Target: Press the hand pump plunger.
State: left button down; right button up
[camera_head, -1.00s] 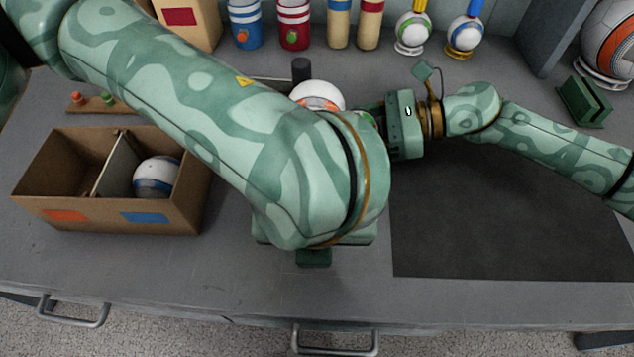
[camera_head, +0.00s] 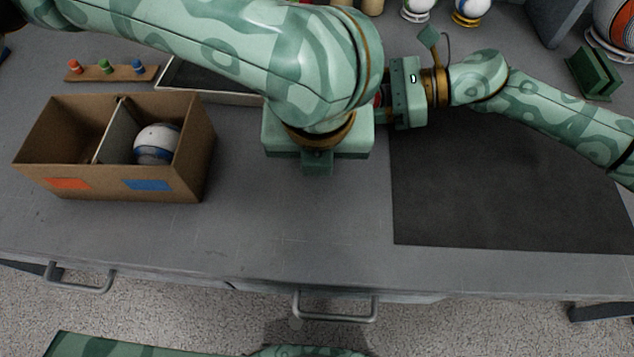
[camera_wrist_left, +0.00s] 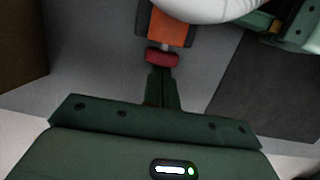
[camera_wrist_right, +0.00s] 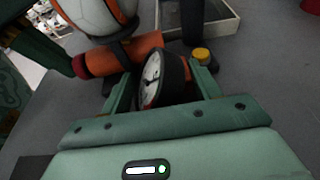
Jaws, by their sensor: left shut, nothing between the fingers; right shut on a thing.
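The hand pump has an orange barrel (camera_wrist_left: 172,28) with a red plunger knob (camera_wrist_left: 162,58) at its near end. The barrel also shows in the right wrist view (camera_wrist_right: 125,55), beside a round gauge (camera_wrist_right: 151,78). My left gripper (camera_wrist_left: 162,74) is shut and empty, its tips right at the knob; contact cannot be told for sure. My right gripper (camera_wrist_right: 162,75) is shut on the pump around its dark gauge part. A white ball (camera_wrist_right: 95,14) sits above the barrel.
A cardboard box (camera_head: 105,182) with a divider stands at left, a white and blue ball (camera_head: 157,143) in its right compartment. Behind are a tray (camera_head: 225,97) and a peg board (camera_head: 85,77). A dark mat (camera_head: 500,190) lies bare at right.

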jog(key=shift+s, duration=0.1)
pick_arm(q)
jog(key=s, duration=0.3)
jog(key=shift+s+d, duration=0.1)
pick_arm(e)
jog(key=shift+f, duration=0.1)
pick_arm(q)
jog(key=v, duration=1)
jog(key=shift+s, duration=0.4)
pick_arm(e)
jog(key=o, duration=1.2)
jog(key=shift+c, duration=0.2)
